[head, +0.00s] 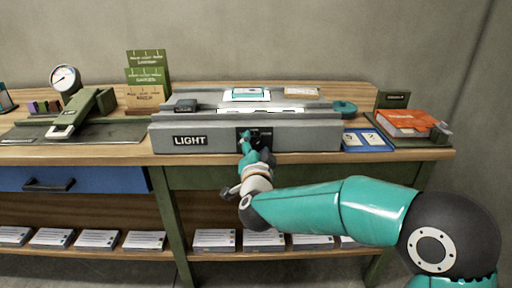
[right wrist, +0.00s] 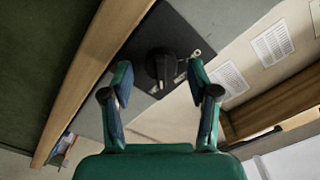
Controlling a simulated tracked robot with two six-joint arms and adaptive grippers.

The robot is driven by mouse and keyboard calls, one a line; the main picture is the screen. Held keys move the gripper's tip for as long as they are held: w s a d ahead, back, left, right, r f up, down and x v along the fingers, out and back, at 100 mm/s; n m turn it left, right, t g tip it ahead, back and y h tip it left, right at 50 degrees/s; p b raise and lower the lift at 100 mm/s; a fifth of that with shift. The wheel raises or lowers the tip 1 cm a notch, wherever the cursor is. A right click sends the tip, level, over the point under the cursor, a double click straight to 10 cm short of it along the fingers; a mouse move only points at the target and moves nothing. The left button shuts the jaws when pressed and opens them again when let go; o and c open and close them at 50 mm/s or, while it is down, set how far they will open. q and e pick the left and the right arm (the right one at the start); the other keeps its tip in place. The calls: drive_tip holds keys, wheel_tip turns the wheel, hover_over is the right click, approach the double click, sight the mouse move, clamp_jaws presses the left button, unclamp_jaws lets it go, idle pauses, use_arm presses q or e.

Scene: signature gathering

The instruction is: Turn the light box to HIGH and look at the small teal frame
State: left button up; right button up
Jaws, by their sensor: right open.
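The grey light box (head: 215,132), labelled LIGHT, stands on the workbench. A black knob (right wrist: 163,66) sits on a dark plate (right wrist: 150,45) on its front face; the setting it points to is too small to read. My right gripper (head: 248,143) is at this plate, and in the right wrist view its open fingers (right wrist: 161,75) are on either side of the knob, with gaps visible. The small teal frame (head: 246,92) lies flat on top of the box, at the back of the white lit strip (head: 262,110). My left gripper is not in view.
A green press (head: 85,110) and a dial gauge (head: 65,79) stand left. A blue drawer (head: 90,180) is below the bench top.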

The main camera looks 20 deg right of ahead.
drive_tip(key=c, duration=1.1)
drive_tip(key=shift+f+m+b, duration=0.2)
drive_tip(key=shift+m+b, duration=0.1)
drive_tip(key=shift+b, duration=0.3)
drive_tip(key=shift+c, duration=0.2)
drive_tip(key=shift+r, duration=0.1)
drive_tip(key=o, duration=1.1)
drive_tip(key=shift+r, duration=0.1)
drive_tip(key=shift+o, duration=0.2)
